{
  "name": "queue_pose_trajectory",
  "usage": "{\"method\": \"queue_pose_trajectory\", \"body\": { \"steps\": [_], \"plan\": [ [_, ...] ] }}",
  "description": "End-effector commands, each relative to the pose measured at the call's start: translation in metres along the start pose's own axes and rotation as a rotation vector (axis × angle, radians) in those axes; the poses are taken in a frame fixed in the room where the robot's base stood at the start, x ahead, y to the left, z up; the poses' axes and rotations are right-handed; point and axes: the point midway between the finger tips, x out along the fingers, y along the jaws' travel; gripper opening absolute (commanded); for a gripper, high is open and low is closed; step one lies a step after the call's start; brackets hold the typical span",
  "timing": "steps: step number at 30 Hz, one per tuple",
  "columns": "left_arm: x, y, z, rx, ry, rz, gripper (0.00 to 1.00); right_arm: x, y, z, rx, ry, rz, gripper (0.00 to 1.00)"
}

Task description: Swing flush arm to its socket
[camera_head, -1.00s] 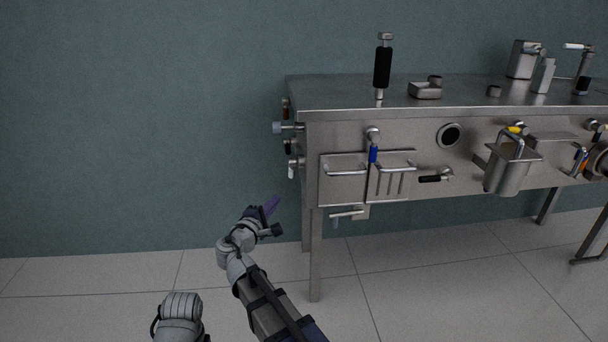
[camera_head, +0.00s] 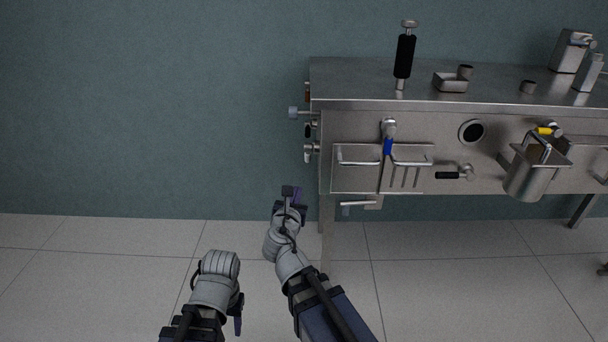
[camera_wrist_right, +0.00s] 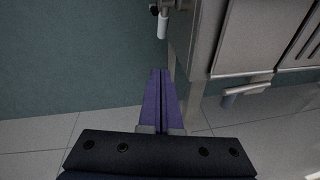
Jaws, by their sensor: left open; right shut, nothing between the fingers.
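I cannot tell for certain which fitting is the flush arm or which is its socket. A blue-handled lever (camera_head: 388,146) hangs from a pivot on the bench's front panel. A black-handled lever (camera_head: 448,175) lies level to its right. A white-handled valve (camera_head: 308,153) hangs on the bench's left side; its white handle also shows in the right wrist view (camera_wrist_right: 162,25). My right gripper (camera_head: 297,194) is shut and empty, left of the bench leg and below the valve; its purple fingers meet in the wrist view (camera_wrist_right: 161,95). My left gripper (camera_head: 238,324) is open, low and away from the bench.
The steel bench (camera_head: 350,95) stands against the green wall. A metal bucket (camera_head: 525,175) hangs at its right front. A black-gripped upright handle (camera_head: 404,57) stands on top. A small bracket (camera_head: 356,203) projects below the panel. The floor left of the bench is clear.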

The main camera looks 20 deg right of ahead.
Motion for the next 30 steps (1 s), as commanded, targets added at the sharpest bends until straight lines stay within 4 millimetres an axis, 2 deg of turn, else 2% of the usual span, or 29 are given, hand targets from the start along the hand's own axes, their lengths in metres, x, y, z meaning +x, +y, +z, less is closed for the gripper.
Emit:
{"method": "queue_pose_trajectory", "body": {
  "steps": [16, 18, 21, 30],
  "plan": [
    [0.018, 0.002, -0.001, 0.0, 0.001, 0.0, 0.5, 0.104, 0.0, 0.001, 0.002, -0.001, -0.004, 0.0],
    [0.004, 0.0, 0.0, 0.0, 0.001, 0.0, 0.5, 0.108, 0.001, 0.015, 0.002, -0.001, -0.003, 0.0],
    [-0.002, 0.0, 0.0, 0.0, 0.0, 0.0, 0.5, 0.116, 0.001, 0.022, 0.002, -0.001, -0.002, 0.0],
    [-0.006, -0.001, 0.0, 0.0, 0.0, 0.0, 0.5, 0.124, -0.001, 0.029, 0.002, -0.001, -0.002, 0.0]
  ]
}}
